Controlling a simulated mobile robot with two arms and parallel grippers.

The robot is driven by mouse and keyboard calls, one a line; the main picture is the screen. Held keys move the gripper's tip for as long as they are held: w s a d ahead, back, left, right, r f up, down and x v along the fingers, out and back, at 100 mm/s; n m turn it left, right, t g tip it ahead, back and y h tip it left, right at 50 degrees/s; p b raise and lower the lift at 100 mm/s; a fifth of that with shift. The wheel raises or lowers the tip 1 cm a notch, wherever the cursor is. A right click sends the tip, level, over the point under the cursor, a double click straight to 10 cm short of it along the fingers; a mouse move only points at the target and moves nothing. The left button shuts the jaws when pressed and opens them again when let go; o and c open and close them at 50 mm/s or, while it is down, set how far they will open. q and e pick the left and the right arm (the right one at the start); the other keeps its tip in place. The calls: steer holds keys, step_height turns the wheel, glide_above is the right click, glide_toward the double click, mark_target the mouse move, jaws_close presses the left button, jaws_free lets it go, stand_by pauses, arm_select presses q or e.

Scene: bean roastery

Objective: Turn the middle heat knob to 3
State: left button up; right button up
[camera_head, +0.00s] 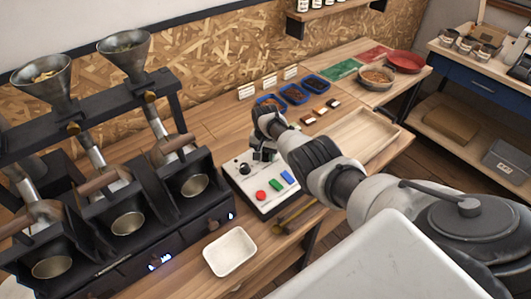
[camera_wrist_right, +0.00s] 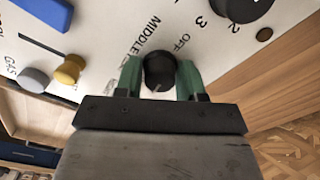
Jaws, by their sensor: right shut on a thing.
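The white control panel (camera_head: 250,199) stands on the bench right of the roaster and has several knobs and buttons. In the right wrist view the black middle heat knob (camera_wrist_right: 159,70) sits by the lettering "MIDDLE", with "OFF", "2" and "3" printed around it. My right gripper (camera_wrist_right: 160,78) is shut on this knob, one green finger on each side. In the head view my right gripper (camera_head: 262,155) is over the back of the panel and hides part of it. I cannot clearly tell which mark the knob points to. My left gripper is not in view.
Another black knob (camera_wrist_right: 243,7) is close by. A yellow knob (camera_wrist_right: 70,68), a grey knob (camera_wrist_right: 33,79) and a blue button (camera_wrist_right: 48,10) are on the panel. The black roaster (camera_head: 150,240) stands left of the panel, and a white tray (camera_head: 231,251) lies in front.

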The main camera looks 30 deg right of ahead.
mark_target(266, 153)
steer(key=shift+m, duration=0.8)
steer(key=o, duration=0.9)
step_height(266, 153, up, 6)
steer(key=p, duration=0.3)
step_height(266, 153, up, 4)
steer(key=shift+f, duration=0.2)
steer(key=shift+r, duration=0.65)
